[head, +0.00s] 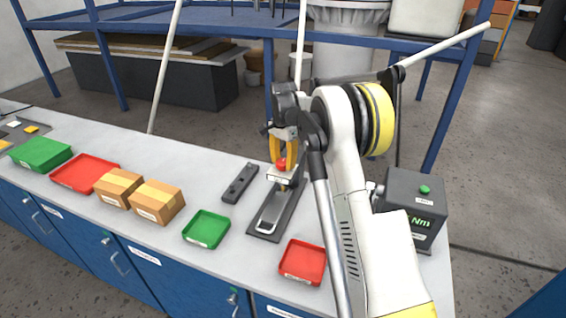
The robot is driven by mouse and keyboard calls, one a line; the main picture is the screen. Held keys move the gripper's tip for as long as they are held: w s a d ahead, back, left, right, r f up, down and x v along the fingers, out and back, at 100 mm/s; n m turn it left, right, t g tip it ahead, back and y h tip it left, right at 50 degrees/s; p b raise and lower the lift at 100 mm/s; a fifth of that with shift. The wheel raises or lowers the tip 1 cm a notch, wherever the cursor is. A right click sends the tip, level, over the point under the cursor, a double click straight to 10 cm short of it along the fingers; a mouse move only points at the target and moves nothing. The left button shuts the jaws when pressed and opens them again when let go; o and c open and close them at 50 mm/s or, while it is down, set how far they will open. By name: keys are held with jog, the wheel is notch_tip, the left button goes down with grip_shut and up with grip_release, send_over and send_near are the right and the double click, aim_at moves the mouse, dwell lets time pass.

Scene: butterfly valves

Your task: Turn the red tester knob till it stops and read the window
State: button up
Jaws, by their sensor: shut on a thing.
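The red tester knob (281,164) shows as a small red shape on a pale block, at the far end of a dark fixture plate (263,228) on the bench. My gripper (283,153) has yellow fingers and points down over the knob. It is shut on the red knob, with a finger on each side. A dark grey box (400,187) with a green button on top stands at the right. Its window (418,218) shows green characters ending in "Nm"; my arm hides the left part, so the full reading cannot be told.
A green tray (206,229) and a red tray (303,262) lie near the front edge. A dark bar (240,183) lies left of the fixture. Two cardboard boxes (156,202), another red tray (85,172) and a green bin (40,153) stand further left. Blue frame posts rise behind the bench.

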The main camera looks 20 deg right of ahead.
aim_at(283, 162)
jog(key=o, duration=1.2)
jog(key=shift+d, duration=0.1)
notch_tip(283, 162, up, 12)
